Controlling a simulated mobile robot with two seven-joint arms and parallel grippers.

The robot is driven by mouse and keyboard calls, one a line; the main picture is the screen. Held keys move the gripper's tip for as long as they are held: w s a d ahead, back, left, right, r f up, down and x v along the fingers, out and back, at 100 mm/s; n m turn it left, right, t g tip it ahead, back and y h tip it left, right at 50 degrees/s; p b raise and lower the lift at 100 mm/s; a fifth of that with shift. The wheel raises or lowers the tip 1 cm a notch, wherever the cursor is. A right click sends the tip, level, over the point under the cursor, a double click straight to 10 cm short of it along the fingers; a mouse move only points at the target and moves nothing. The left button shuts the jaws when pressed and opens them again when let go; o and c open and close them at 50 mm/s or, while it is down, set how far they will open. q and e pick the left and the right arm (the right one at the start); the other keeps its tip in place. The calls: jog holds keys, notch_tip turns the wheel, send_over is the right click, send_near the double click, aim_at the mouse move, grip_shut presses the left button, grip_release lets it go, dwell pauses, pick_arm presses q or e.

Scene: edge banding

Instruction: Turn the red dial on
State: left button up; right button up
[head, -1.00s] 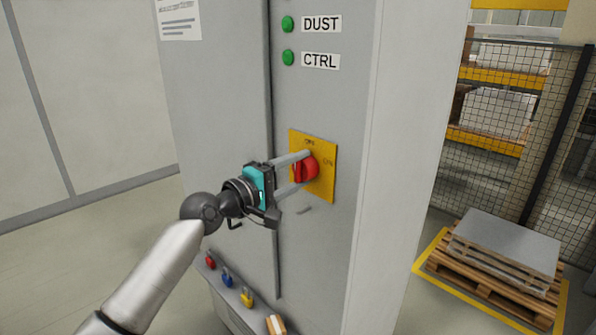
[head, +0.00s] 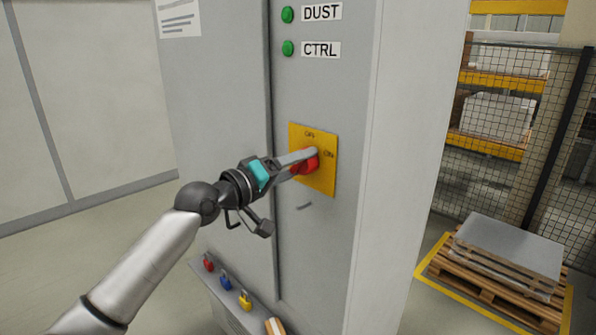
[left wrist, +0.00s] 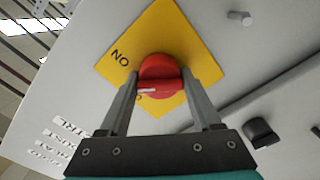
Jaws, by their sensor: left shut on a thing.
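The red dial (head: 309,163) sits on a yellow square plate (head: 325,180) on the front of a grey cabinet. The plate reads OFF at the top and ON at the right in the head view. My left gripper (head: 304,160) is shut on the dial, its fingers partly covering it. In the left wrist view, the dial (left wrist: 160,69) shows between the two fingers. Its raised bar lies level there, with a white mark at the left end, between ON and a partly hidden letter. My right gripper is not in view.
Green lamps (head: 288,48) labelled DUST and CTRL are above the plate. A mesh fence (head: 480,150) and a loaded pallet (head: 500,265) stand to the right of the cabinet.

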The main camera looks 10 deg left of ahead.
pick_arm(q)
jog(key=m+b, duration=0.2)
jog(key=m, duration=0.3)
jog(key=shift+m, duration=0.4)
jog(key=m+b, duration=0.1)
jog(key=m, duration=0.3)
jog(key=shift+m, duration=0.7)
jog(key=o, duration=1.4)
jog(key=shift+b+v, duration=1.6)
jog(key=shift+v, duration=6)
